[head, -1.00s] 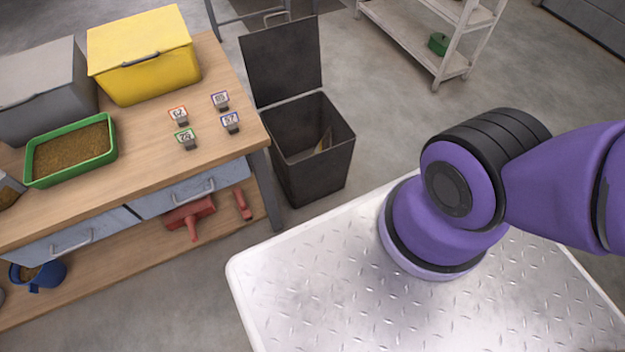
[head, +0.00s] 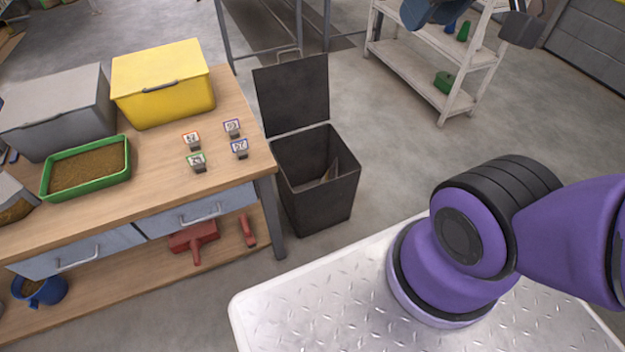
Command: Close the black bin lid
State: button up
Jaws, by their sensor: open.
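The black bin (head: 318,205) stands on the floor just right of the workbench. Its black lid (head: 292,95) is open and stands raised at the bin's back edge, leaning slightly back, with a handle (head: 288,53) at its top. The bin's mouth is uncovered, and a pale, flat piece shows inside. My gripper (head: 468,20) shows only in part at the top right, cut off by the picture edge. It is open, clear of the lid and to its right in the picture.
The wooden workbench (head: 240,110) on the left holds a yellow box (head: 165,85), a grey box (head: 60,110), a green tray (head: 128,165) and small labelled blocks. A white shelf (head: 410,85) stands behind right. Open floor lies between bin and shelf.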

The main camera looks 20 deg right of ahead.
aim_at(294, 95)
jog(key=i+l+u, duration=0.1)
jog(key=l, duration=0.25)
jog(key=i+l+u, duration=0.1)
jog(key=i+l, duration=0.15)
jog(key=i+l+u, duration=0.1)
jog(key=l, duration=0.35)
jog(key=i+l, duration=0.25)
jog(key=i+l+u, duration=0.15)
jog(key=l, duration=0.3)
jog(key=i+l+u, duration=0.1)
jog(key=l, duration=0.3)
jog(key=i+l+u, duration=0.1)
jog(key=l, duration=0.3)
jog(key=i+l+u, duration=0.1)
jog(key=l, duration=0.3)
jog(key=i, duration=0.05)
